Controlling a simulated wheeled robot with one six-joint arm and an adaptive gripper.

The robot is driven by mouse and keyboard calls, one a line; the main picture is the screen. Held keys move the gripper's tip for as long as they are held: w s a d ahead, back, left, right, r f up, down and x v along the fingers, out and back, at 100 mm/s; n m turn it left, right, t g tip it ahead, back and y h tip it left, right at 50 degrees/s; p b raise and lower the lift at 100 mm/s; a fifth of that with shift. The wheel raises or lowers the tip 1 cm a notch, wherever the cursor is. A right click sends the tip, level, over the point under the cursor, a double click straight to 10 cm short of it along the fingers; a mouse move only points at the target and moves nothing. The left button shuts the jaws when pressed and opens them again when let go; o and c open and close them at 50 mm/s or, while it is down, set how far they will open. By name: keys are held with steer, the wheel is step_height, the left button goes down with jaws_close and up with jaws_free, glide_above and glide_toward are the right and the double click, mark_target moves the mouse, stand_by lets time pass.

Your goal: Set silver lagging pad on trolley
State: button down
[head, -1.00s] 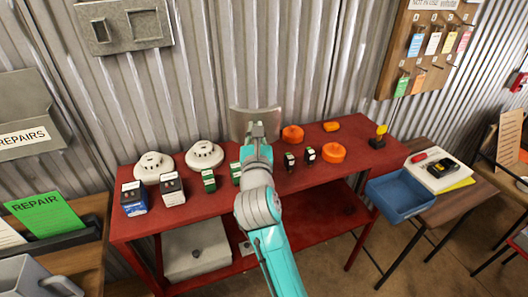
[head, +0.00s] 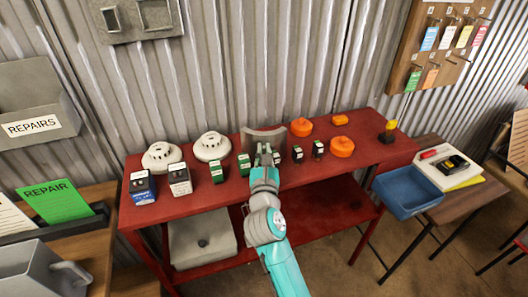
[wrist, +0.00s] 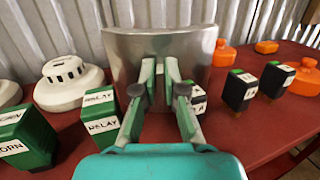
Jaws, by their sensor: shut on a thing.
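The silver lagging pad (head: 258,133) is a curved grey metal-looking sheet. It stands upright near the back edge of the red trolley (head: 345,178), between the white detectors and the orange pieces. My gripper (head: 264,154) is shut on the pad at its near face. In the wrist view, the fingertips (wrist: 161,72) meet the middle of the pad (wrist: 198,45), which hides the wall behind it. I cannot tell whether the pad's lower edge touches the trolley top.
Green relay boxes (head: 216,172) and white detectors (head: 211,146) stand left of the pad. Small black relays (head: 297,154) and orange pieces (head: 342,147) stand right. The corrugated wall (head: 220,70) is close behind. Bare red top lies along the front right.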

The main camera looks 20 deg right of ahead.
steer(key=c, duration=1.5)
jaws_free()
steer(key=shift+f, duration=0.1)
steer(key=shift+c, duration=0.2)
steer(key=r+v, duration=0.1)
steer(key=v, duration=1.1)
steer(key=shift+f, duration=0.35)
steer(key=shift+s, duration=0.1)
